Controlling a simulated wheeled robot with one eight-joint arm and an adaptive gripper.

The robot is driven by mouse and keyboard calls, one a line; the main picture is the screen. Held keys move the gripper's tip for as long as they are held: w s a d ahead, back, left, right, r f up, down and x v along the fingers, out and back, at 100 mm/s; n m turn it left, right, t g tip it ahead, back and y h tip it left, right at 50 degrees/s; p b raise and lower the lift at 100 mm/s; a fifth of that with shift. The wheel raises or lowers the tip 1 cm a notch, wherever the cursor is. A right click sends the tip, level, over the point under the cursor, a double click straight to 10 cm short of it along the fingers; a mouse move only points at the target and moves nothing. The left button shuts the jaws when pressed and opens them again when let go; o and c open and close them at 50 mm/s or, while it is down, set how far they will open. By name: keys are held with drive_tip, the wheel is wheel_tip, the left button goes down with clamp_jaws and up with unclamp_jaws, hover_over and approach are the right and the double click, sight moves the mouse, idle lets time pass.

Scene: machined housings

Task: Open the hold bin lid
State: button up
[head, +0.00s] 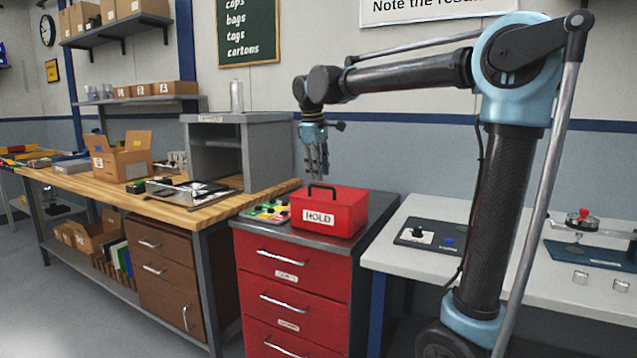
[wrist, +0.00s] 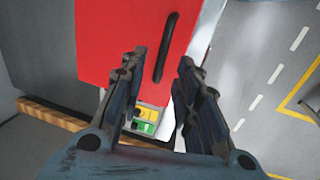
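The red hold bin (head: 328,213) stands on top of the red drawer cabinet, with a white HOLD label on its front. Its lid (head: 322,197) is down and carries a dark handle (head: 321,187). In the wrist view the red lid (wrist: 115,40) fills the upper middle, with the black handle (wrist: 166,48) running lengthwise on it. My gripper (head: 318,172) points down above the back of the bin in the head view. In the wrist view my gripper (wrist: 163,68) has its two fingers well apart with nothing between them. The handle lies just beyond the fingertips.
The red drawer cabinet (head: 290,293) has a dark top with little free room. A tray of green and yellow pieces (head: 265,211) lies left of the bin. A wooden workbench (head: 200,206) with a grey open box (head: 240,150) stands left; a white table (head: 480,262) stands right.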

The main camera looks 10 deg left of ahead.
sight(330, 188)
drive_tip(key=shift+w+d+f, duration=0.1)
drive_tip(key=shift+w+f, duration=0.1)
drive_tip(key=shift+f, duration=0.75)
drive_tip(key=shift+w+d+f, duration=0.1)
drive_tip(key=shift+w+f, duration=0.05)
drive_tip(key=shift+f, duration=0.8)
clamp_jaws()
